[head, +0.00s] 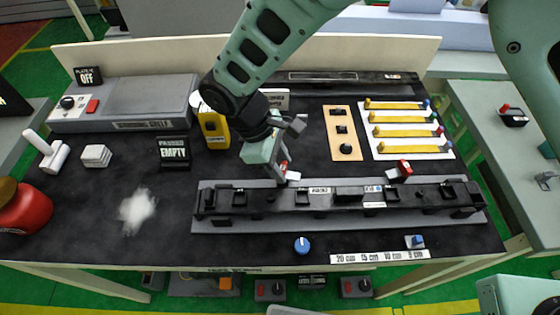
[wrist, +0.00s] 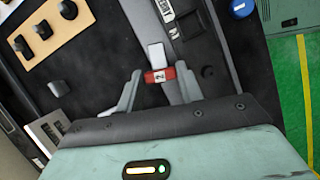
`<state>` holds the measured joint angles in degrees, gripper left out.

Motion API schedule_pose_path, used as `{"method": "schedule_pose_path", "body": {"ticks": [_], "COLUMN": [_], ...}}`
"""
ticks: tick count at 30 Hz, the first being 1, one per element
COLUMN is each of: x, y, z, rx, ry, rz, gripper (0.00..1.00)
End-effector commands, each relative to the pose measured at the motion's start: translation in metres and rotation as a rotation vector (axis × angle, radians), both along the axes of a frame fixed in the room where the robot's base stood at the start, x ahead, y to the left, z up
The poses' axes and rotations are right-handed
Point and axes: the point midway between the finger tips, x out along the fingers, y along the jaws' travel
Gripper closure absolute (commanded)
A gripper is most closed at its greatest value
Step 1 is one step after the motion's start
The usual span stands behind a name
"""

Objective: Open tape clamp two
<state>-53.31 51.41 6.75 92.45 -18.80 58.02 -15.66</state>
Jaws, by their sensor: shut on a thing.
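Tape clamp two shows in the wrist view as a red handle (wrist: 160,76) marked 2, with a white bar (wrist: 156,52) reaching toward the grey fixture plate (wrist: 165,15). My gripper (wrist: 159,84) is shut on the red handle, one finger on each side. In the head view my gripper (head: 284,160) is at the back edge of the fixture plate (head: 210,226), and it mostly hides this clamp. A second red clamp (head: 404,168) stands farther right at the same edge. The long black trim part (head: 335,199) lies along the plate.
An orange board (head: 343,133) with black pieces and a white board (head: 411,131) with yellow strips lie behind. A yellow box (head: 213,128) stands left of my gripper. A blue knob (head: 302,245) is at the front. The dark mat around a white patch (head: 137,209) is clear.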

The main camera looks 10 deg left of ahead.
Motion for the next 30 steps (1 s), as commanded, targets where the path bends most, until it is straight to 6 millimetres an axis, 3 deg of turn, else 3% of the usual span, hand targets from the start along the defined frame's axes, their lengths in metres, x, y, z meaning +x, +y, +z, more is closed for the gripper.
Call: {"method": "schedule_pose_path", "body": {"ticks": [10,11,12,13,23,30], "x": [0.001,0.001,0.001,0.001,0.000,0.002], "y": [0.001,0.001,0.001,0.001,0.002,0.016], "z": [0.001,0.001,0.001,0.001,0.003,0.034], "rx": [0.003,0.003,0.003,0.002,0.002,0.006], "ry": [-0.002,-0.002,-0.002,-0.002,-0.002,-0.004], "rz": [0.002,0.002,0.002,0.002,0.002,0.002], "gripper": [0.86,0.55,0.44,0.42,0.42,0.42]}}
